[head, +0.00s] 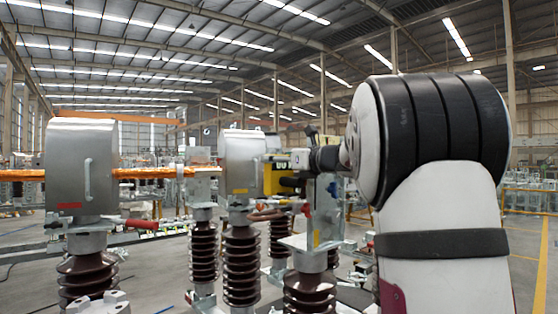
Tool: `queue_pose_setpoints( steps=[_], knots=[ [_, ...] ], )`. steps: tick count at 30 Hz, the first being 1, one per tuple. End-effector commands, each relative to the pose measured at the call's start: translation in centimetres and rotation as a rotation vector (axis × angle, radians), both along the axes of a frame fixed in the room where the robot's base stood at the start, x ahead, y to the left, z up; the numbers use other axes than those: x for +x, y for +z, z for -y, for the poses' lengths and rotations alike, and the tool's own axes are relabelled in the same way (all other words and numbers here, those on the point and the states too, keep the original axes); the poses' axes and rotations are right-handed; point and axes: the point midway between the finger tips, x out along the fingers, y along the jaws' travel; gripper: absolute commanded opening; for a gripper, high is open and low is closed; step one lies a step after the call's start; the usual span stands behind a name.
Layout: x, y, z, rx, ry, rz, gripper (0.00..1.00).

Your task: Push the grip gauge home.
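What I take to be the grip gauge (270,179) is a yellow body with dark parts and small pale marks. It sits at the right side of the middle metal housing (239,163). My wrist and gripper (299,160) reach in from the right, just above and beside the yellow body. The fingers are too small and covered to tell whether they are open, shut or touching the gauge. The gauge's inner end and how deep it sits cannot be seen. Copper-coloured contact fingers (270,214) show below it.
A larger metal housing (82,170) with a handle stands at the left, with an orange bar (150,173) running from it. Brown ribbed insulators (241,265) carry the units. A red-handled lever (142,224) sticks out between them. My arm blocks the right side.

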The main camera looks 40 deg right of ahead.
Motion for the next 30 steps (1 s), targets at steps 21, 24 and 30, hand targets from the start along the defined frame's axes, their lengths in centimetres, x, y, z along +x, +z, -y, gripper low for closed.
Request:
queue_pose_setpoints(
  steps=[21,24,30],
  knots=[
    [-0.4,0.1,1.0,-0.002,-0.017,0.001,0.94],
    [-0.4,0.0,1.0,0.0,-0.018,-0.002,0.94],
    [-0.4,1.3,1.0,-0.003,-0.017,0.001,0.94]
  ],
)
